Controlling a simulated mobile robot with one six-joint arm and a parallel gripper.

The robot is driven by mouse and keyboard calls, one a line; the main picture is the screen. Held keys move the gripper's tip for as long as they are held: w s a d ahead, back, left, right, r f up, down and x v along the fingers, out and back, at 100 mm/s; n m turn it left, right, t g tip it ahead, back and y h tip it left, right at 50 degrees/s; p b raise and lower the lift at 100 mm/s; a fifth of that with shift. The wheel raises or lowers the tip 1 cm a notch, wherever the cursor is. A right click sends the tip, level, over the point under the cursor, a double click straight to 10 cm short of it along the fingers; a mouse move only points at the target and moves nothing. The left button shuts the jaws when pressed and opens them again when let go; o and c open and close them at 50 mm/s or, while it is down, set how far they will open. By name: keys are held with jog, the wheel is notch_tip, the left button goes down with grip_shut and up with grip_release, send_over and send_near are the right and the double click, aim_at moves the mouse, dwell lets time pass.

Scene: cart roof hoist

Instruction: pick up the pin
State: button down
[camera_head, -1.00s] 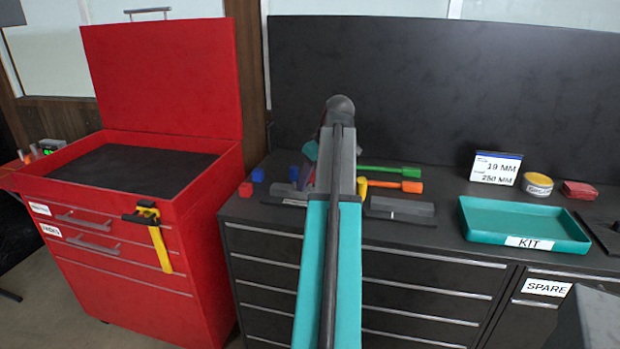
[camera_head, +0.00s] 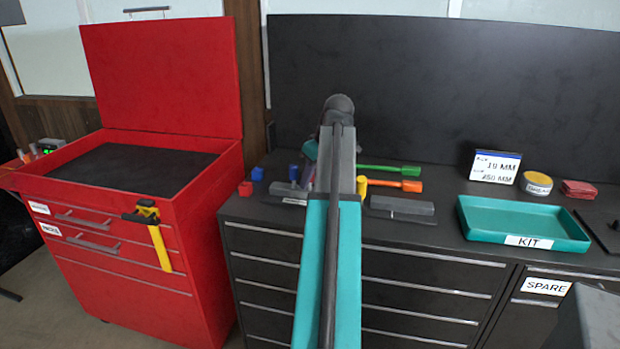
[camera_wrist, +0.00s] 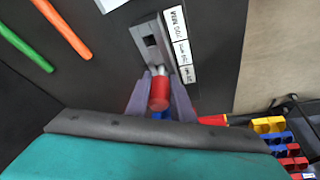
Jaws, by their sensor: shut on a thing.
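The pin (camera_wrist: 159,93) shows in the wrist view as a red cylinder with a pale metal end. It sits between the two grey-purple fingers of my gripper (camera_wrist: 160,84), which are shut on it. Its pale end points toward a grey metal block (camera_wrist: 151,44) with a dark square hole. I cannot tell whether the pin touches that block. In the head view my own arm hides the pin and most of the gripper, over the left part of the dark workbench (camera_head: 430,225).
Green (camera_head: 390,169) and orange (camera_head: 398,184) handled tools lie right of my arm, behind a grey block (camera_head: 402,208). A teal kit tray (camera_head: 480,228) stands farther right. Small red (camera_head: 245,188) and blue (camera_head: 257,174) blocks lie left. A red tool chest (camera_head: 130,270) stands beside the bench.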

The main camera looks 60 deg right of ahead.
notch_tip(320, 180, up, 10)
jog(key=shift+f+b, duration=0.1)
jog(key=shift+b, duration=0.4)
dwell(0.4)
jog(key=shift+p, duration=0.4)
dwell(0.5)
jog(key=shift+w+r, duration=0.1)
jog(key=shift+r, duration=0.1)
